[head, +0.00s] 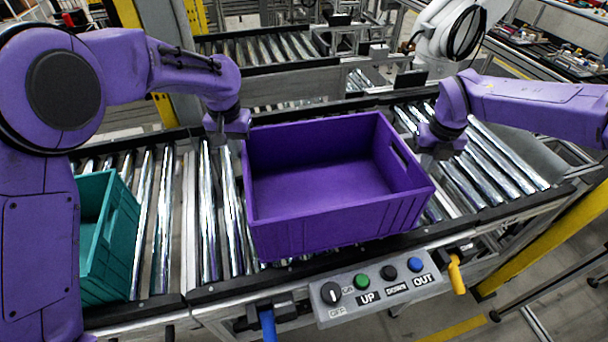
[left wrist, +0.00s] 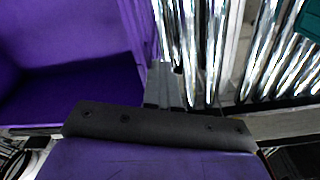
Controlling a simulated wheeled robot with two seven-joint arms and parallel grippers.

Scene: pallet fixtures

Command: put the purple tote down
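The purple tote (head: 320,185) is upright and empty in the middle of the head view, over the roller conveyor; I cannot tell whether its base touches the rollers. My left gripper (head: 218,138) is at the tote's left side, close to the rim near the back corner. In the left wrist view, its grey fingers (left wrist: 168,88) are right beside the tote wall (left wrist: 75,45). My right gripper (head: 432,155) is at the tote's right side, near the wall with the handle slot. The views do not clearly show either pair of fingertips open or closed on the wall.
A teal tote (head: 105,235) stands on the rollers at the left. A control panel (head: 380,288) with a knob and buttons is on the conveyor's front edge. Bare rollers (head: 490,165) lie to the right, and more (head: 210,215) between the two totes.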

